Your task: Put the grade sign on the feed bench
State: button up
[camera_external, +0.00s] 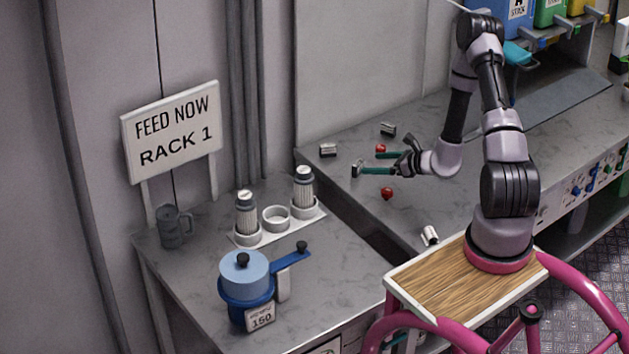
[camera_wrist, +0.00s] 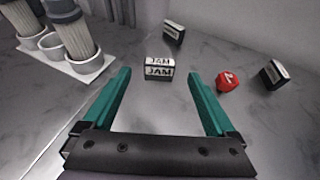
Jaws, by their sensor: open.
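A small block lettered JAM (camera_wrist: 159,70), white and black, stands on the grey worktop just ahead of my open gripper (camera_wrist: 159,88), centred between the fingertips and apart from them. In the external view this block (camera_external: 357,168) is by the tips of my gripper (camera_external: 371,163). The gripper is empty, with green fingers low over the worktop. I cannot tell whether JAM is the grade sign; the lettering on the other small blocks is unreadable. The feed bench (camera_external: 195,285) is the grey bench at left, under a FEED NOW RACK 1 board (camera_external: 172,132).
Similar blocks stand at the back (camera_external: 327,150) and right (camera_external: 388,129); another (camera_external: 430,235) lies near the front. Red pieces (camera_external: 380,148) (camera_external: 387,193) lie nearby. The feed bench holds a feeder tray (camera_external: 308,216), a grey mug (camera_external: 172,227) and a blue pot (camera_external: 245,285). A gap separates the benches.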

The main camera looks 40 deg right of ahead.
jog(key=shift+v, duration=1.1)
jog(key=s+a+r+n+g+y, duration=0.35)
jog(key=a+r+n, duration=0.45)
jog(key=r, duration=0.4)
jog(key=s+a+r+n+g+y, duration=0.4)
jog(key=a+r+n, duration=0.35)
jog(key=r, duration=0.45)
jog(key=s+d+r+n+t+h, duration=0.1)
jog(key=s+d+r+n+h, duration=0.2)
jog(key=s, duration=0.6)
jog(key=s+d+r+n+t+h, duration=0.1)
jog(key=s+d+r+n+h, duration=0.2)
jog(key=s+r+n+h, duration=0.4)
jog(key=shift+s+r+n, duration=0.95)
jog(key=shift+s+r, duration=0.05)
jog(key=shift+r, duration=1.75)
jog(key=shift+h, duration=0.25)
